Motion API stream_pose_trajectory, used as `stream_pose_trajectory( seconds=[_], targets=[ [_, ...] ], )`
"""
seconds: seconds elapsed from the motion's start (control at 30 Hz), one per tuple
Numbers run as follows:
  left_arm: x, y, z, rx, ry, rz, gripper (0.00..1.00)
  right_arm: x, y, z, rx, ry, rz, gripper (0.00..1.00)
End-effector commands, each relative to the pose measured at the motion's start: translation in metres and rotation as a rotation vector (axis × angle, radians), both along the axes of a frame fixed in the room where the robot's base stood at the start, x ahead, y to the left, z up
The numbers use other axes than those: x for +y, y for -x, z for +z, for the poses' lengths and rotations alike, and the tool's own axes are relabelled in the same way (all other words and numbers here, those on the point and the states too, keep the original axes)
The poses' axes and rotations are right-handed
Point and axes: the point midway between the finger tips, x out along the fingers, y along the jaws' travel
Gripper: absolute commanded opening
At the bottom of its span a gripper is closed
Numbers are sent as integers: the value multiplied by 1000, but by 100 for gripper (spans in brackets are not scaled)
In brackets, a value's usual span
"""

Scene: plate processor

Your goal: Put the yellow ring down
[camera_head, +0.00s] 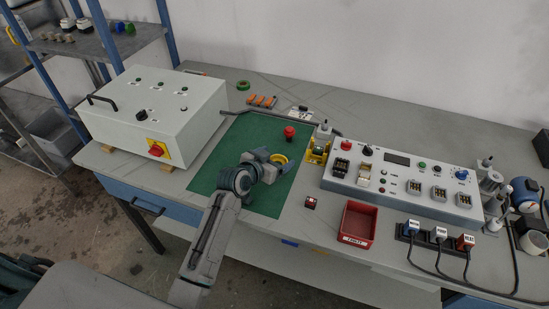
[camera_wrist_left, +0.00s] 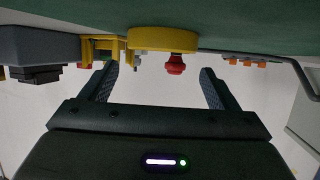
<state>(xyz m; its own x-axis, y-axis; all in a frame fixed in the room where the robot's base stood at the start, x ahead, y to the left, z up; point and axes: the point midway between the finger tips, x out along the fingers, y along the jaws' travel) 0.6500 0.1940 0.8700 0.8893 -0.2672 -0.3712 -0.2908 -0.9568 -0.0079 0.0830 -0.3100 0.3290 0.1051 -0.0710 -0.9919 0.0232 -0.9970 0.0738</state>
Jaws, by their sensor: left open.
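The yellow ring (camera_head: 279,159) lies on the green mat (camera_head: 240,140), right at the fingers of my left gripper (camera_head: 272,158). In the left wrist view, which is upside down, the ring (camera_wrist_left: 163,38) sits flat against the green surface. The open fingers of my left gripper (camera_wrist_left: 160,78) stand wide apart on both sides of it, with a gap visible between them and the ring. Nothing shows between the fingertips. My right gripper is in neither view.
A red knob (camera_head: 290,131) stands on the mat behind the ring. A yellow fixture (camera_head: 317,152) and the control panel (camera_head: 405,177) are to the right. A white box (camera_head: 150,110) stands left, a red bin (camera_head: 358,224) at front right. The front mat is mostly clear.

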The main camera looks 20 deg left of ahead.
Motion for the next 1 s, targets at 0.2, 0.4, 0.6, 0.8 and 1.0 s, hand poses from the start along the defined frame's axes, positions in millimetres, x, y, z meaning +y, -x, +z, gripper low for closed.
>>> stream_pose_trajectory(
  seconds=[0.2,0.4,0.6,0.8,1.0],
  targets=[
    [-1,4,-3,22,4,0,82,1,0,4,-1,-1,-1,36],
    [8,28,10,18,-1,0,82,1,-1,-1,-4,-1,-1,36],
    [20,67,29,13,-2,0,82,1,-2,-7,-2,-1,-1,36],
    [29,96,44,11,-2,-1,82,-1,-2,-10,-1,1,0,36],
    [32,107,51,12,0,-1,82,-2,-6,-10,-7,2,1,36]
  ],
)
